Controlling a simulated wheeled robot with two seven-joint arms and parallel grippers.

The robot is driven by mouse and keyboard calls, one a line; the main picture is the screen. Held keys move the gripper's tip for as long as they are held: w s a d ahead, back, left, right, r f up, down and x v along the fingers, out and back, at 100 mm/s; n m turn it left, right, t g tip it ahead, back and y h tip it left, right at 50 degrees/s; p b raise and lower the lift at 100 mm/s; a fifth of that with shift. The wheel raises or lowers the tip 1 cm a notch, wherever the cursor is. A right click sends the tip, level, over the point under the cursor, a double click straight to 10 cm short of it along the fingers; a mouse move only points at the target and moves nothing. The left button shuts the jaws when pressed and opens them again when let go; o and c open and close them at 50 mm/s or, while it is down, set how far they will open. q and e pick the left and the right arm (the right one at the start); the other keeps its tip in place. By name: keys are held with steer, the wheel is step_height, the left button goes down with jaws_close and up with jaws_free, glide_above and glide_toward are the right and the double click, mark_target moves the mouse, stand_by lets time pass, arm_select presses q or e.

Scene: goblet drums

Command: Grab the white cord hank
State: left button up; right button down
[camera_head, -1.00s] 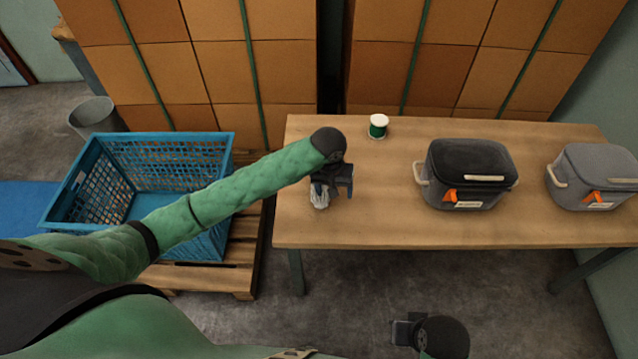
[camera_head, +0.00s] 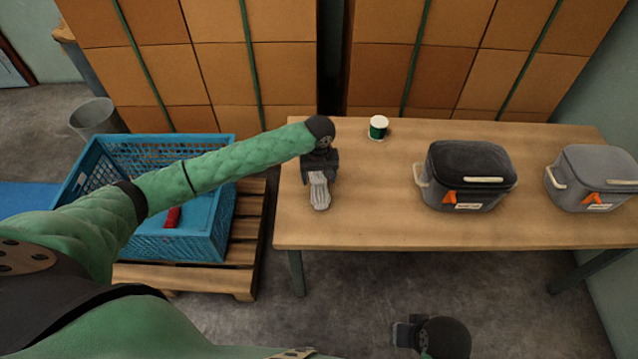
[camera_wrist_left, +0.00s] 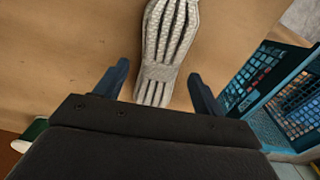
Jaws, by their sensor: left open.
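The white cord hank (camera_head: 319,192) lies on the left part of the wooden table, lengthwise toward the front edge. It also shows in the left wrist view (camera_wrist_left: 171,35), a pale bundle with a wrapped band near its lower end. My left gripper (camera_head: 319,171) is over the hank's far end and hides part of it. In the wrist view its open fingers (camera_wrist_left: 160,82) stand on either side of the hank's lower end, with gaps on both sides. My right gripper (camera_head: 403,333) is low in front of the table, away from the hank; its jaws are unclear.
A green-and-white spool (camera_head: 378,128) stands near the table's back edge. Two lidded boxes, one dark-topped (camera_head: 468,177) and one grey (camera_head: 595,178), stand to the right. A blue crate (camera_head: 218,240) with a red item (camera_head: 172,217) sits on a pallet (camera_head: 245,275) at left.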

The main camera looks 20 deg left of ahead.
arm_select(q)
steer(key=shift+f, duration=1.3)
arm_select(e)
steer(key=shift+d+r, duration=0.3)
steer(key=shift+d, duration=0.15)
arm_select(q)
steer(key=shift+c, duration=0.4)
steer(key=c, duration=1)
